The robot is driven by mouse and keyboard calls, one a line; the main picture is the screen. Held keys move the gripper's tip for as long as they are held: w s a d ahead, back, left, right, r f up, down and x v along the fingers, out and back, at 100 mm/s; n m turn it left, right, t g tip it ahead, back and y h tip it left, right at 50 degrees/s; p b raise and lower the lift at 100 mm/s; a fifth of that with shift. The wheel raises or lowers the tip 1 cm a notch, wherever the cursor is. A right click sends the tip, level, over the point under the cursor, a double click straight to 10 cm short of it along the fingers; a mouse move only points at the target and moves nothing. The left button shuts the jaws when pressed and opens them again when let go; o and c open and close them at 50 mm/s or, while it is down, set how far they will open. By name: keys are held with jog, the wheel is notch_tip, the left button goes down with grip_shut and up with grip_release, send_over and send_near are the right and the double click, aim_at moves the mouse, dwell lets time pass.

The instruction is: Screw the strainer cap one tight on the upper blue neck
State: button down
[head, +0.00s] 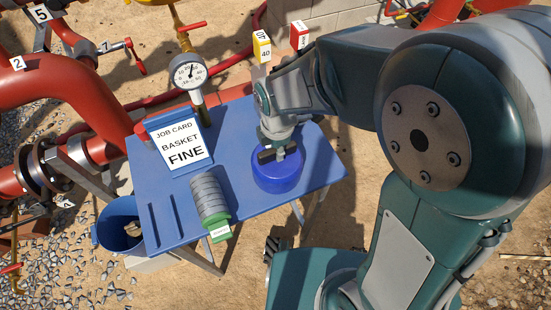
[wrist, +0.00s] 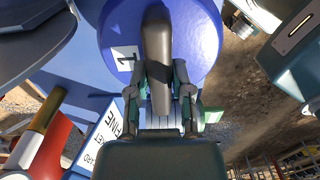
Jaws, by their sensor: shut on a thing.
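The strainer cap one (head: 278,178) is a round blue cap at the right part of the blue table. In the wrist view its blue face (wrist: 200,45) carries a white label "1" and a dark raised bar handle (wrist: 158,50) across the middle. My gripper (head: 280,153) points down onto the cap, and in the wrist view its two fingers (wrist: 160,85) close on the sides of the bar. I cannot tell whether the cap rests on the table or hangs just above it. I cannot make out the upper blue neck in either view.
A blue bucket (head: 118,225) stands at left. Red pipes (head: 50,85) run along the left.

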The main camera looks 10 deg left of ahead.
jog(key=shift+r, duration=3.45)
jog(key=shift+s, duration=0.1)
